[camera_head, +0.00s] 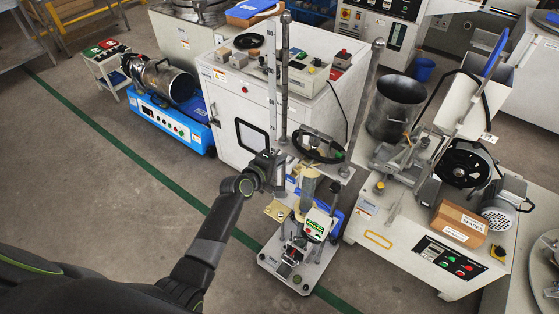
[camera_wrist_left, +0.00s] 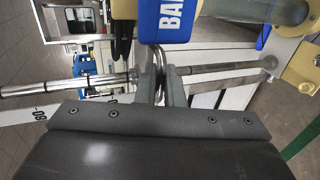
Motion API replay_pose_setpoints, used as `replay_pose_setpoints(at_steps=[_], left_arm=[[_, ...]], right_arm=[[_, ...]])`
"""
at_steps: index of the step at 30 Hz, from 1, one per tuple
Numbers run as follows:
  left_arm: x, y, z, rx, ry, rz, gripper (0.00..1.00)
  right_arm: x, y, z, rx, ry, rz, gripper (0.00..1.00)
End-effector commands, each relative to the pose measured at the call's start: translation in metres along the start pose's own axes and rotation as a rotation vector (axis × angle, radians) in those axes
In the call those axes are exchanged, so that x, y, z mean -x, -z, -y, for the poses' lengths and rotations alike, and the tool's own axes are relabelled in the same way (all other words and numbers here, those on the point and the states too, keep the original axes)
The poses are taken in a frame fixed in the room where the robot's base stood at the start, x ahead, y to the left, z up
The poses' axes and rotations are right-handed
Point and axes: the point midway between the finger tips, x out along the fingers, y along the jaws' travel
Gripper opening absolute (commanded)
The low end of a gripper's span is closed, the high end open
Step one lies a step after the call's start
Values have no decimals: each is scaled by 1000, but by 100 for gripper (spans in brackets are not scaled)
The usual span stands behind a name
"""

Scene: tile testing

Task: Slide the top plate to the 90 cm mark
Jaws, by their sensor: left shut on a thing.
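The test stand has two upright metal posts and a base plate (camera_head: 318,268) on the floor. The top plate (camera_head: 343,170) sits part-way up the posts, with a black ring on it. My left gripper (camera_head: 281,164) is at the plate's left edge, by the left post. In the left wrist view, my left gripper (camera_wrist_left: 160,86) is shut on a curved metal piece (camera_wrist_left: 158,62), seemingly the plate's handle. A white scale strip with an "80" mark (camera_wrist_left: 40,114) shows there at left. The 90 mark is not readable. My right gripper is out of view.
A white cabinet (camera_head: 224,108) stands close behind the stand. At right is a white machine (camera_head: 385,232) with a control panel. Open floor (camera_head: 120,190) lies at left.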

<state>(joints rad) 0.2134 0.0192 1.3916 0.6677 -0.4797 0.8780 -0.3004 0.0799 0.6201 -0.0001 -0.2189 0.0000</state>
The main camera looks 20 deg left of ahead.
Motion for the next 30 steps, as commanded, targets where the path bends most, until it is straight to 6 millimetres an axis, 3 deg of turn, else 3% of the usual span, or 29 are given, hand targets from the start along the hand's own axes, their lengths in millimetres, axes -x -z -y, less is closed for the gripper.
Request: replay_pose_setpoints(at_steps=[14,30], left_arm=[[2,1,-9,-3,-4,-2,0],[15,1,-44,-3,-4,-2,0]], right_arm=[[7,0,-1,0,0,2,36],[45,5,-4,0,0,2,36]])
